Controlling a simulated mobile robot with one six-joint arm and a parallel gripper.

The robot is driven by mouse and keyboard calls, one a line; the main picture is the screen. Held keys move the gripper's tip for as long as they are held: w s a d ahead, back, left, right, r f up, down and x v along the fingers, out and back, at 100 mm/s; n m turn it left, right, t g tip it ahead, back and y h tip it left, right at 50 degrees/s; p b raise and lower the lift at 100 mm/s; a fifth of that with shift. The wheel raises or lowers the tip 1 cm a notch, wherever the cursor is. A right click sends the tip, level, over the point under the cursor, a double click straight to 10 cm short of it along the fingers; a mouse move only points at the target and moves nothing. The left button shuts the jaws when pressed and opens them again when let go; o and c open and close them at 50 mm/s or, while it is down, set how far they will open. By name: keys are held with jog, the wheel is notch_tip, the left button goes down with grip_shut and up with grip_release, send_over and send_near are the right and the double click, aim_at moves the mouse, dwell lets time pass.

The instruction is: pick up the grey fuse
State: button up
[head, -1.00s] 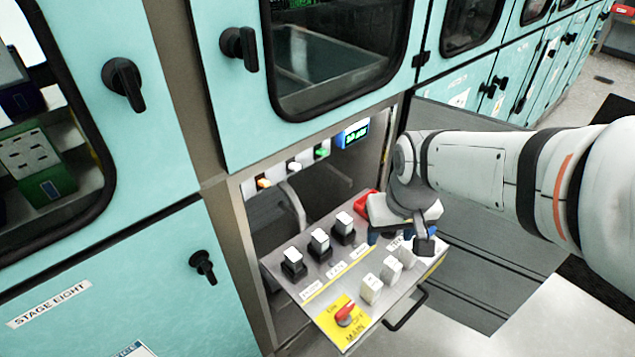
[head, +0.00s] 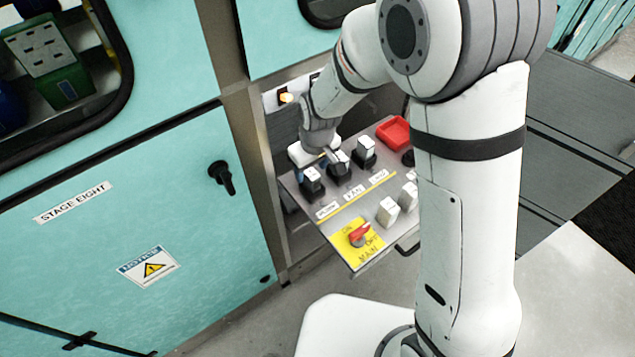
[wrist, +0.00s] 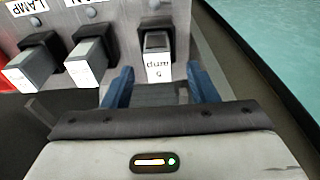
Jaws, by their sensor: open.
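Three grey, white-labelled blocks stand in black sockets on the pulled-out panel. I take the grey fuse (wrist: 157,66) to be the right-hand one in the wrist view, its label upside down. It seems to be the leftmost block (head: 312,176) in the head view. My gripper (wrist: 161,88) is open, its blue fingers spread either side of and just short of that block. In the head view my gripper (head: 308,155) is at the panel's back left, its fingers mostly hidden.
The middle block (wrist: 88,62) and left block (wrist: 32,68) stand close beside it. Pale blocks (head: 388,210), a red switch (head: 360,234) and a red tray (head: 394,133) are on the panel (head: 343,222). The teal cabinet (head: 150,215) is close by.

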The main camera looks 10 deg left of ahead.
aim_at(312, 174)
notch_tip(312, 174, down, 4)
jog(key=shift+w+r, duration=0.1)
jog(key=shift+w, duration=0.05)
jog(key=shift+c, duration=0.4)
jog(key=c, duration=1)
